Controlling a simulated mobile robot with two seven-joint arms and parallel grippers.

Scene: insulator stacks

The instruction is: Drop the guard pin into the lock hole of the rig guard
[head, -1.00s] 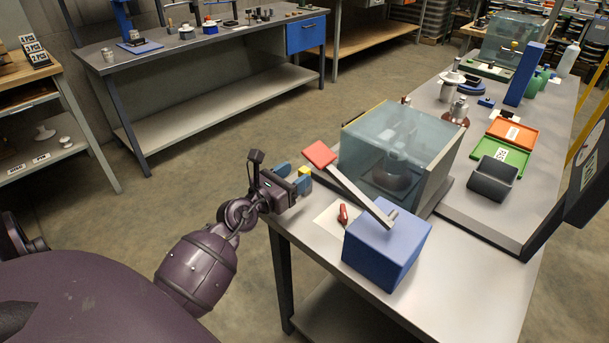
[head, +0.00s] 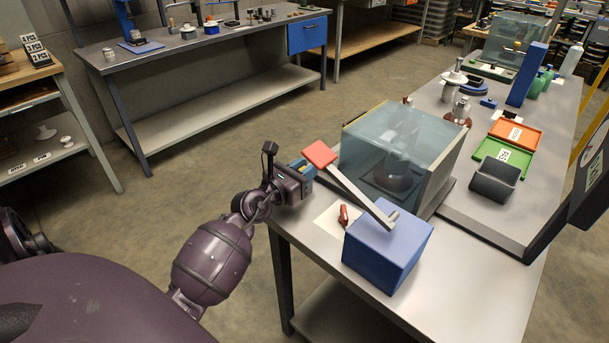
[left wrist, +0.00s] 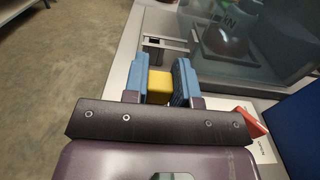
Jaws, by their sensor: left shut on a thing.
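My left gripper (head: 303,171) is at the near left corner of the rig guard, beside the red-ended lever. In the left wrist view its blue fingers (left wrist: 159,84) are shut on a yellow block-like piece, the guard pin (left wrist: 160,87). The pin's lower part is hidden. The rig guard (head: 400,145) is a clear bluish box on the right table; it also shows in the left wrist view (left wrist: 265,50). A grey bracket with a dark slot (left wrist: 165,47) lies just beyond the fingertips. I cannot make out the lock hole. My right gripper is not in view.
A blue box (head: 385,252) with a red-ended lever (head: 320,154) stands close on the right of the gripper. A red clip-like piece (head: 343,215) lies on a white sheet. Orange (head: 515,137) and green (head: 503,156) trays lie farther right.

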